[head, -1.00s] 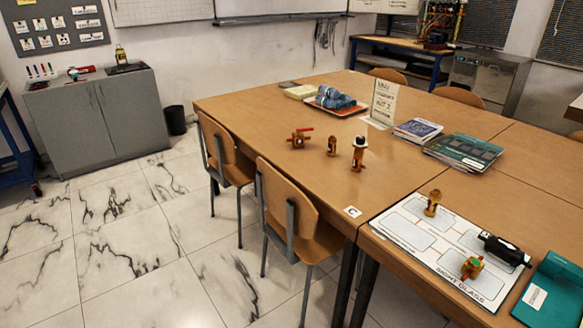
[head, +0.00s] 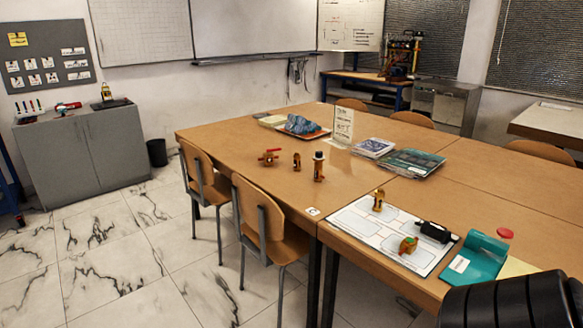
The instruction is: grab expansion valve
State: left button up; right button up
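Several small brass fittings stand on the wooden table, and I cannot tell for sure which is the expansion valve. A tall brass fitting with a black and white top (head: 319,168) stands upright. To its left are a short brass fitting (head: 297,161) and a brass valve with a red handle (head: 269,157). On the white printed mat (head: 388,243) are an upright brass fitting (head: 378,200), a brass piece with a green part (head: 408,245) and a black cylinder (head: 434,232). A black ribbed part, seemingly my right arm, fills the bottom right corner. Neither gripper shows.
A teal holder (head: 478,262) and a red round thing (head: 505,233) are right of the mat. Books (head: 414,162), a sign (head: 343,127) and a tray with blue things (head: 302,126) stand farther back. Chairs (head: 262,225) line the left edge.

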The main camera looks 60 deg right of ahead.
aim_at(318, 177)
jog(key=i, duration=1.95)
jog(key=z, duration=0.6)
